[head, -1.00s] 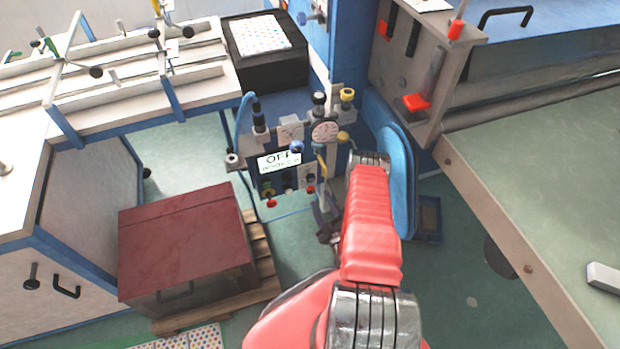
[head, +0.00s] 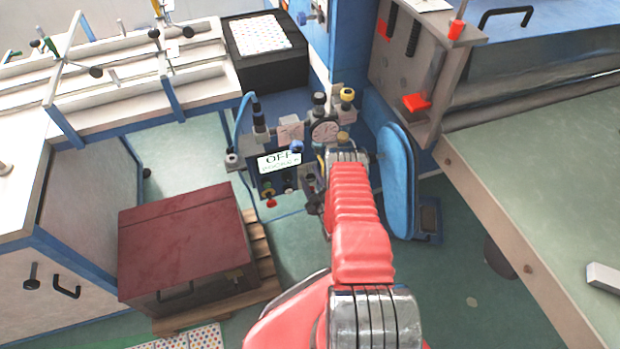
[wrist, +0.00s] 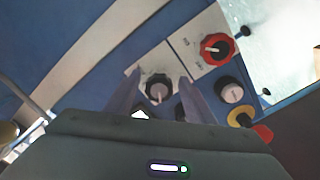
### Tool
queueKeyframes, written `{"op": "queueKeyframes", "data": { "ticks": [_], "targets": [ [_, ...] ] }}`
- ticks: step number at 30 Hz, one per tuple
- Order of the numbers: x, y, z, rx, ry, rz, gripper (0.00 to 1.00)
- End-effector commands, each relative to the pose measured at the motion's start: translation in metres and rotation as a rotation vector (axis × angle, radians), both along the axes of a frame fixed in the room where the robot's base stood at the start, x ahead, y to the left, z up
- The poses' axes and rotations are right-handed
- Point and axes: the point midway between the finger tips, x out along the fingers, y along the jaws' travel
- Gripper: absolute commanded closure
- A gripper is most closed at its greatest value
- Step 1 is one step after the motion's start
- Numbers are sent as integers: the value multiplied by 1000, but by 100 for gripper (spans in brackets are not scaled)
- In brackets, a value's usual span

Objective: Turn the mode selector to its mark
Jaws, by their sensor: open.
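In the wrist view, a black rotary knob (wrist: 158,84) with a pale pointer sits on a light plate, between the two fingers of my open gripper (wrist: 160,94). A finger stands on each side of it; I cannot tell if they touch it. It looks like the mode selector, but I can read no label or mark.
A black knob with a pale cap (wrist: 230,92) and a red and yellow knob (wrist: 262,132) stand right of the fingers. A dark red box (head: 185,240) stands lower left.

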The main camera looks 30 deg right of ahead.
Motion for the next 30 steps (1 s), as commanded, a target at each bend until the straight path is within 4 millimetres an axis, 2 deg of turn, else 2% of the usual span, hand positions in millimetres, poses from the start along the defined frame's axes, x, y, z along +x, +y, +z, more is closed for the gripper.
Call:
{"op": "queueKeyframes", "data": {
  "ticks": [8, 25, 30],
  "targets": [
    [1, 0, 0, 0, 0, 0, 51],
    [1, 0, 0, 0, 1, 1, 90],
    [1, 2, -1, 4, 0, 3, 92]
  ]
}}
